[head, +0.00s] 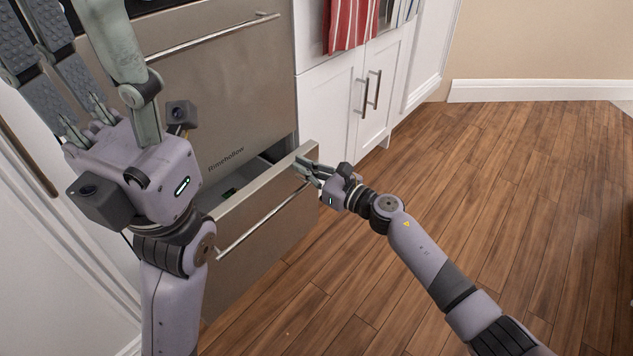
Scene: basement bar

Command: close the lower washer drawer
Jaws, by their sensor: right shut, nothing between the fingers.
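The lower washer drawer (275,232) is pulled out, with a steel front and a long bar handle (262,222). Its dark inside shows behind the front. My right gripper (303,168) is shut and empty at the right end of the drawer front, near its top edge; I cannot tell whether it touches. My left gripper (78,75) is raised close to the camera at the left, with its fingers spread apart and pointing up. My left arm hides the left part of the drawer.
The upper steel drawer front (225,95) is shut above. White cabinet doors (375,95) stand to the right, with a red striped towel (350,22) hanging above them. The wooden floor (510,190) is clear at the right.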

